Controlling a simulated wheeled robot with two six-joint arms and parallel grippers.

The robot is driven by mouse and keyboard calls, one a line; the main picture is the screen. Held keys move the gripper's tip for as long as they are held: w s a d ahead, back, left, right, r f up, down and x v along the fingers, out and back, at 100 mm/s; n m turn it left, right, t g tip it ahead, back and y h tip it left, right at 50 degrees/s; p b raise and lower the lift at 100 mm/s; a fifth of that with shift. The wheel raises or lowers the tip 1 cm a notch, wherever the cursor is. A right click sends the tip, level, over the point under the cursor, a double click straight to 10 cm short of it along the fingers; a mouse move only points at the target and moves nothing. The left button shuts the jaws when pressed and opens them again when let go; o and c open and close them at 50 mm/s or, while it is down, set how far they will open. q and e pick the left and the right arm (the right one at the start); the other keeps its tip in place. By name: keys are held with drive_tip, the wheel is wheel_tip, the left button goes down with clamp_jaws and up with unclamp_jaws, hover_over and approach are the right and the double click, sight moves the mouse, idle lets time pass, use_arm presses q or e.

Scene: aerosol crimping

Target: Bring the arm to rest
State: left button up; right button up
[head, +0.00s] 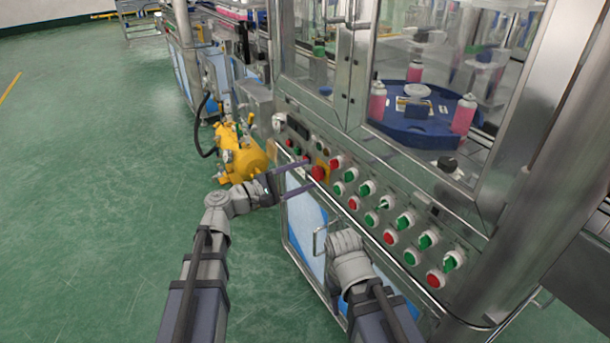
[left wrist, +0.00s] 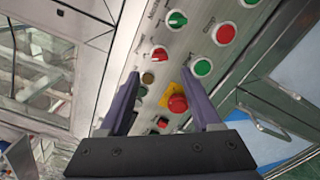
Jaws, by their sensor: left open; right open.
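My left gripper (head: 309,175) is open and empty in front of the control panel (head: 376,212) of the machine. Its two purple fingers point at the panel near the red emergency stop button (head: 318,173) on its yellow plate. In the left wrist view the gripper (left wrist: 161,87) has its fingers spread. The emergency stop button (left wrist: 177,103) shows between them; I cannot tell whether a finger touches the panel. My right arm (head: 350,262) reaches up in front of the machine's lower doors. Its jaws are hidden from the head camera.
Several red and green buttons and switches line the panel. A metal door handle (head: 315,240) stands out close to my right arm. A yellow machine part (head: 240,155) is left of my left gripper. Pink cans (head: 463,114) stand behind glass. Green floor (head: 80,200) is clear on the left.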

use_arm(q)
drive_tip(key=s+d+f+m+g+y, duration=0.1)
drive_tip(key=s+f+m+g+y, duration=0.6)
drive_tip(key=f, duration=0.7)
drive_tip(key=s+a+f+m+g+y, duration=0.3)
drive_tip(key=s+a+f+m+y, duration=0.35)
drive_tip(key=s+a+f, duration=0.35)
drive_tip(key=s+d+r+m+p, duration=0.1)
drive_tip(key=d+r+p, duration=0.2)
drive_tip(key=r+p, duration=0.4)
drive_tip(key=s+d+r+m+y+p, duration=0.1)
drive_tip(key=s+d+r+p, duration=0.1)
drive_tip(key=r+p, duration=0.6)
drive_tip(key=s+d+r+m+y+p, duration=0.1)
drive_tip(key=s+d+r+p, duration=0.1)
drive_tip(key=d+r+p, duration=0.2)
wheel_tip(320, 180, up, 6)
drive_tip(key=p, duration=0.3)
drive_tip(key=shift+s+d+m+g+p, duration=0.2)
drive_tip(key=shift+d+m+g+p, duration=0.05)
drive_tip(key=shift+m+g+p, duration=0.15)
